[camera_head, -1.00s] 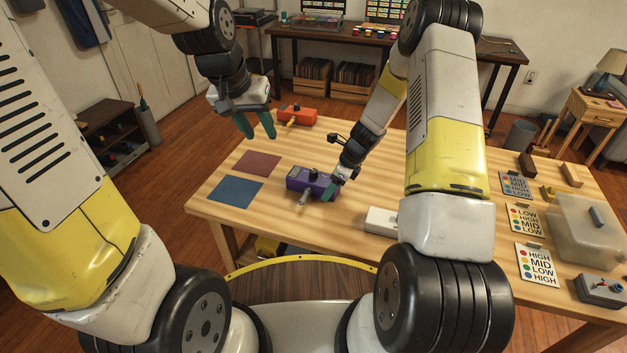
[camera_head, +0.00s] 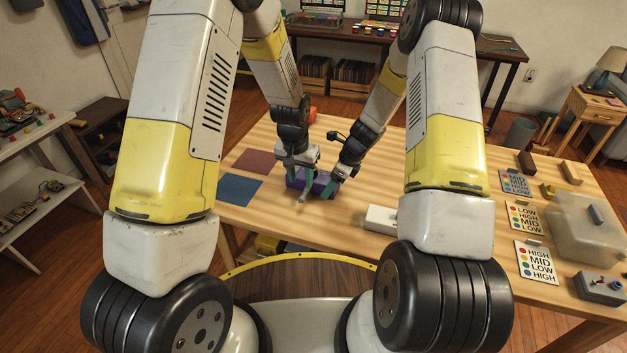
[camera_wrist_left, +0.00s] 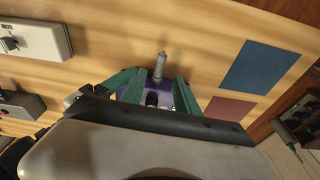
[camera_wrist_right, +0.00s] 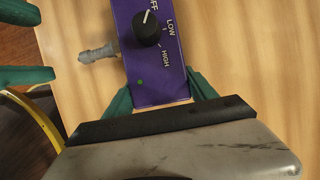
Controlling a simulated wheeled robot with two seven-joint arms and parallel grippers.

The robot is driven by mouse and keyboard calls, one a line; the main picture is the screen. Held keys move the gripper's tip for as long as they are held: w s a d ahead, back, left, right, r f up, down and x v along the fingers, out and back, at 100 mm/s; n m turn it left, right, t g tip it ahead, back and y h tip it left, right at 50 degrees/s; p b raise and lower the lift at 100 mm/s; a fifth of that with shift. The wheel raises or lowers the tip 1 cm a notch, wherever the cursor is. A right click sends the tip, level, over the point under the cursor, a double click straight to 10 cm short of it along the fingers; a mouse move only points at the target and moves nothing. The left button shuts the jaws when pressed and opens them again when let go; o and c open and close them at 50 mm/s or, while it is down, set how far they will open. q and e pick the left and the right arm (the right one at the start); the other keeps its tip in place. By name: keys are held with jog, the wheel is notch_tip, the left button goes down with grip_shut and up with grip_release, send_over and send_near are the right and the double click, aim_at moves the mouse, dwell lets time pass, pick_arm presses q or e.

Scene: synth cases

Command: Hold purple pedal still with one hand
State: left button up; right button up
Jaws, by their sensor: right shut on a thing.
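The purple pedal (camera_head: 318,190) lies on the wooden table, partly hidden by my grippers. The right wrist view shows its purple face (camera_wrist_right: 158,75), a black knob (camera_wrist_right: 147,29) with OFF, LOW and HIGH marks, and a small green light. A grey plug (camera_wrist_right: 97,53) sticks out of its side. My right gripper (camera_head: 336,181) is shut on one end of the pedal. My left gripper (camera_head: 308,185) is open above the plug side; its two green fingers stand apart in the right wrist view. The left wrist view shows the plug (camera_wrist_left: 160,66) between and beyond the fingers.
A blue mat (camera_head: 239,190) and a maroon mat (camera_head: 253,160) lie left of the pedal. A white box (camera_head: 381,219) sits to its right. An orange object (camera_head: 312,114) is mostly hidden behind my left arm. Label cards and a clear-lidded bin (camera_head: 580,232) stand at the right.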

aim_at(301, 200)
pick_arm(q)
jog(key=shift+w+d+f, duration=0.1)
jog(key=shift+w+f, duration=0.1)
jog(key=shift+f, duration=1.05)
jog(key=shift+w+d+f, duration=0.1)
jog(key=shift+w+f, duration=0.15)
jog(key=shift+f, duration=1.05)
jog(key=shift+w+d+f, duration=0.1)
jog(key=shift+w+f, duration=0.1)
jog(key=shift+f, duration=1.05)
jog(key=shift+c, duration=0.5)
grip_shut()
jog(key=shift+s+a, duration=0.1)
jog(key=shift+s+a, duration=0.3)
jog(key=shift+s, duration=0.3)
jog(key=shift+s+a, duration=0.15)
jog(key=shift+s, duration=0.15)
jog(key=shift+s+a, duration=0.35)
jog(key=shift+s, duration=0.45)
